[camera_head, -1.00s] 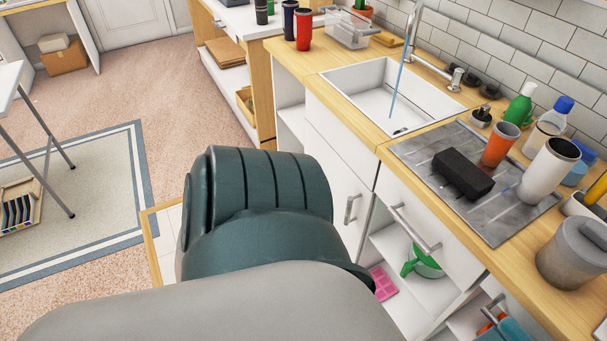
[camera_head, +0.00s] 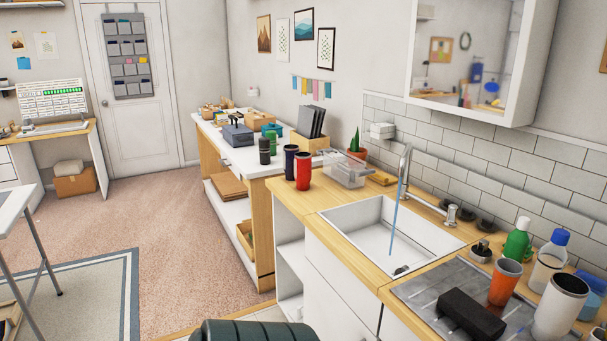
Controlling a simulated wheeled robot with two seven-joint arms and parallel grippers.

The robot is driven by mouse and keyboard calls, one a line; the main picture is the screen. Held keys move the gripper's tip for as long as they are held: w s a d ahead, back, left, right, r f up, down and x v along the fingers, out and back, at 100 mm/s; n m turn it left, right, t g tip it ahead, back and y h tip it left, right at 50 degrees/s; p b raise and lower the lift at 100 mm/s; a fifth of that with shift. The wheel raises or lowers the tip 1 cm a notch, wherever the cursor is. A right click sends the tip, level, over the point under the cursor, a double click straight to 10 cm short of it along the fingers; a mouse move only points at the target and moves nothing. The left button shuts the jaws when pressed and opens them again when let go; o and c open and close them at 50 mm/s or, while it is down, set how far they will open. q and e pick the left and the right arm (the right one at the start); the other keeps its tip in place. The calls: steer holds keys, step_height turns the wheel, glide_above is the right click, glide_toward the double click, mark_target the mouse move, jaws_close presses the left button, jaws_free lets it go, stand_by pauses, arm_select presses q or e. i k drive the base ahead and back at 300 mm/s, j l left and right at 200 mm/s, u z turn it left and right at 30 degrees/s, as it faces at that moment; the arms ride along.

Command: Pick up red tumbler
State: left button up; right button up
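The red tumbler (camera_head: 303,171) stands upright at the far left end of the wooden sink counter. A dark part of my own arm shows at the bottom middle of the view, well below and apart from the tumbler. Neither of my grippers is in view.
The white sink (camera_head: 385,240) with a running faucet (camera_head: 404,170) lies in the middle of the counter. An orange tumbler (camera_head: 504,283), a white tumbler (camera_head: 559,307) and a black block (camera_head: 471,314) stand nearer on the right. Carpet floor is open at left.

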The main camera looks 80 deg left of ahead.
mark_target(302, 161)
steer(key=i+j, duration=0.15)
steer(key=i, duration=0.3)
steer(key=u, duration=2.65)
